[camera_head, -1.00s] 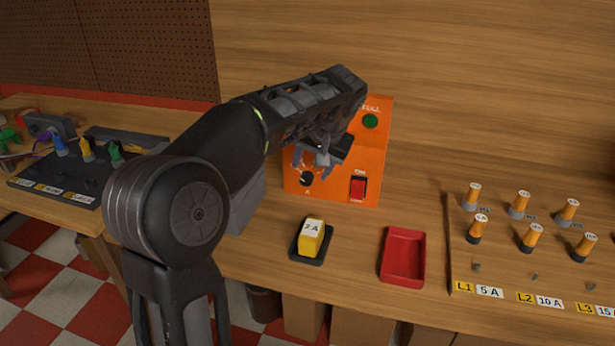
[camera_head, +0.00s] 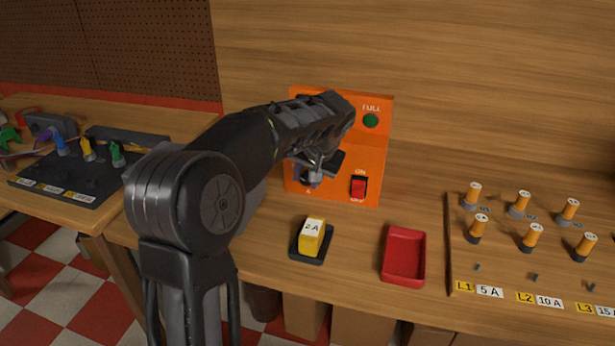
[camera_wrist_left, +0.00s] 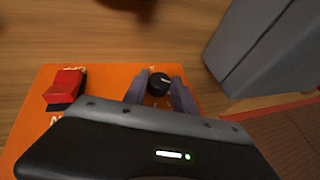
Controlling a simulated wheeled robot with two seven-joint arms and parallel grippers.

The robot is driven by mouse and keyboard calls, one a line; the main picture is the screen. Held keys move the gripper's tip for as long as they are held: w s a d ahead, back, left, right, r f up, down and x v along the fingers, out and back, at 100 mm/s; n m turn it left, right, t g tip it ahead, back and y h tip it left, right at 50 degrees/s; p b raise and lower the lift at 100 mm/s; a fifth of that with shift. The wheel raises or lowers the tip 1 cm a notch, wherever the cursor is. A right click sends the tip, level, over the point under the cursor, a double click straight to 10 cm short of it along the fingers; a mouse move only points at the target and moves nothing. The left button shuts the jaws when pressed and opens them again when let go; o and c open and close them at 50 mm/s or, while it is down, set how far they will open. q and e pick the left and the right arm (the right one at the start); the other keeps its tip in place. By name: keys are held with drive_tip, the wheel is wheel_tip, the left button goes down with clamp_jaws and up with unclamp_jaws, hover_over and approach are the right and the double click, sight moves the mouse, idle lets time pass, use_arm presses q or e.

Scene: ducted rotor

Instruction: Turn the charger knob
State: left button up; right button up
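The orange charger box (camera_head: 372,158) stands at the back of the bench. It has a green round light (camera_head: 370,121) under the word FULL and a red rocker switch (camera_head: 358,187). The black round charger knob (camera_wrist_left: 159,84) shows in the left wrist view, on the orange face. My left gripper (camera_head: 312,182) is at the knob, which it mostly hides in the head view. In the wrist view its two fingers (camera_wrist_left: 160,92) stand on either side of the knob, open, with small gaps seeming to remain. My right gripper is not in view.
A yellow 2 A block (camera_head: 313,238) sits in a black holder in front of the charger. A red tray (camera_head: 404,256) lies to its right. Several orange-topped cylinders (camera_head: 531,237) stand farther right. A black panel with coloured plugs (camera_head: 75,172) is on the left table.

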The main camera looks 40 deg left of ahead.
use_arm(q)
clamp_jaws()
idle(0.4)
drive_tip(key=y+b, duration=0.2)
drive_tip(key=y, duration=0.1)
drive_tip(key=m+g+y+b, duration=0.1)
drive_tip(key=shift+w+d+f+b, duration=0.15)
drive_tip(key=shift+d+f+b, duration=0.2)
drive_tip(key=shift+d+f, duration=0.05)
drive_tip(key=shift+d+m+g+y+b, duration=0.1)
drive_tip(key=shift+m+g+y+b, duration=0.25)
drive_tip(key=shift+y+b, duration=0.95)
drive_tip(key=shift+y+p, duration=0.3)
drive_tip(key=shift+y, duration=0.1)
drive_tip(key=shift+o, duration=2.4)
unclamp_jaws()
